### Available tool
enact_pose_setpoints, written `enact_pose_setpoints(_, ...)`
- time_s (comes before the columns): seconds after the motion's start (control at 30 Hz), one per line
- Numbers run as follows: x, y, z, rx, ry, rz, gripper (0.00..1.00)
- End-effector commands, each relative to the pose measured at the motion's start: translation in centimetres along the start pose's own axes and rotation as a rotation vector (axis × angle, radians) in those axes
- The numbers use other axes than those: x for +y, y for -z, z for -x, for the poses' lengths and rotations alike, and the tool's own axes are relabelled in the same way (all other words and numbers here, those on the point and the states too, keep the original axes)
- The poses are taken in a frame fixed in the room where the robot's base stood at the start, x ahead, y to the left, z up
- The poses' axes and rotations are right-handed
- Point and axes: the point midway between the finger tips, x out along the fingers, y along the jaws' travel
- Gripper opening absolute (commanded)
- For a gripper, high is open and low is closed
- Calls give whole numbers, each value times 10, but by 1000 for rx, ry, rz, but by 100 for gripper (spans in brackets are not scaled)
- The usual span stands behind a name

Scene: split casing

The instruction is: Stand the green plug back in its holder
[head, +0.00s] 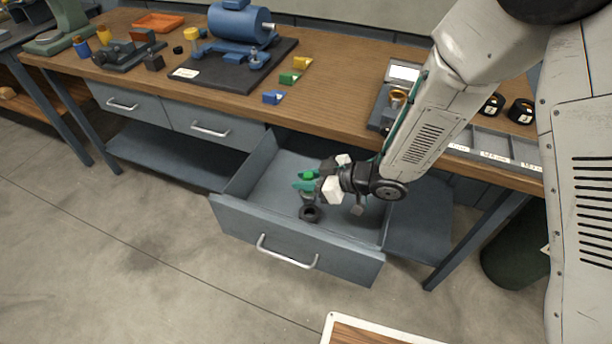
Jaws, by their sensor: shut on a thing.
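My gripper (304,181) is over the open drawer, shut on the green plug (309,175). Only a small bright green part of the plug shows between the teal fingertips; the rest is hidden by the gripper or too small to make out. The gripper is below and in front of these blocks.
The grey drawer (290,240) is pulled out from under the wooden bench (340,110). A black ring (310,213) shows just below the gripper. A blue motor (238,22) stands on a dark plate behind the blocks. Bare bench lies right of the blocks.

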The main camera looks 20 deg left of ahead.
Motion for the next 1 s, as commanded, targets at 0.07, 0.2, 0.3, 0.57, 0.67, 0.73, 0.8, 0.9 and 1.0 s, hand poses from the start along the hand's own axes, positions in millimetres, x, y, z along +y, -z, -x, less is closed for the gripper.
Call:
enact_pose_setpoints(0.07,0,-6,-3,-1,0,-1,0)
enact_pose_setpoints(0.2,0,-19,-9,-1,-1,-1,0)
enact_pose_setpoints(0.3,0,-27,-14,0,0,-1,0)
enact_pose_setpoints(0.57,0,-43,-21,-1,-1,-2,0)
enact_pose_setpoints(0.67,0,-45,-22,0,-1,-1,0)
enact_pose_setpoints(0.73,0,-46,-23,0,-1,0,0)
enact_pose_setpoints(0.8,0,-46,-23,0,-1,0,0)
enact_pose_setpoints(0.9,0,-46,-23,1,-1,0,0)
enact_pose_setpoints(1.0,0,-46,-23,0,-1,0,0)
